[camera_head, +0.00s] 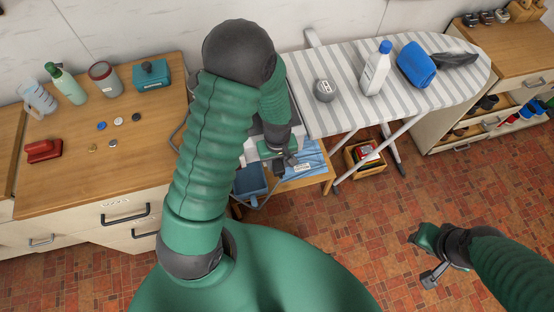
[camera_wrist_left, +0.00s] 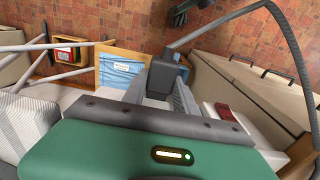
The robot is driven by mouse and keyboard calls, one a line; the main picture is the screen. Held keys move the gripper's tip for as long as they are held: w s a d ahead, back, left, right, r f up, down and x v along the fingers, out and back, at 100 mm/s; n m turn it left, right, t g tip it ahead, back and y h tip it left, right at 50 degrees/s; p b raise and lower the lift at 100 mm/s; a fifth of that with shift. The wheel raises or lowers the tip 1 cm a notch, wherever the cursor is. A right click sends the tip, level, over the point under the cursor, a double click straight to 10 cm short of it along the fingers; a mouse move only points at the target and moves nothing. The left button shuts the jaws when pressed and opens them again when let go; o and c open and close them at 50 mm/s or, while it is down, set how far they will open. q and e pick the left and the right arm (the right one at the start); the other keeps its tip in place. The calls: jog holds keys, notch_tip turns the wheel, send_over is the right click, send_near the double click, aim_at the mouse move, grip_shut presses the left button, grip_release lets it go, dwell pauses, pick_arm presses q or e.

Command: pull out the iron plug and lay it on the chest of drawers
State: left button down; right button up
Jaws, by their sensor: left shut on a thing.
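My left gripper (camera_head: 283,162) is shut on the dark grey iron plug. The plug shows between its two fingers in the left wrist view (camera_wrist_left: 166,75), with its grey cord (camera_wrist_left: 290,40) looping away from it. In the head view my own arm hides part of the plug and cord. The chest of drawers (camera_head: 150,112) stands at the left with a wooden top. It also shows with dark handles in the left wrist view (camera_wrist_left: 255,85). My right gripper (camera_head: 431,277) is over the tiled floor at the lower right; its jaws are too small to read.
The striped ironing board (camera_head: 350,108) and a low wooden stool (camera_head: 316,180) with blue cloth are to the right.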

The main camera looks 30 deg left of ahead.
aim_at(281, 174)
pick_arm(q)
jog(key=shift+s+d+p, duration=0.3)
jog(key=shift+s+d, duration=0.95)
jog(key=shift+d, duration=0.25)
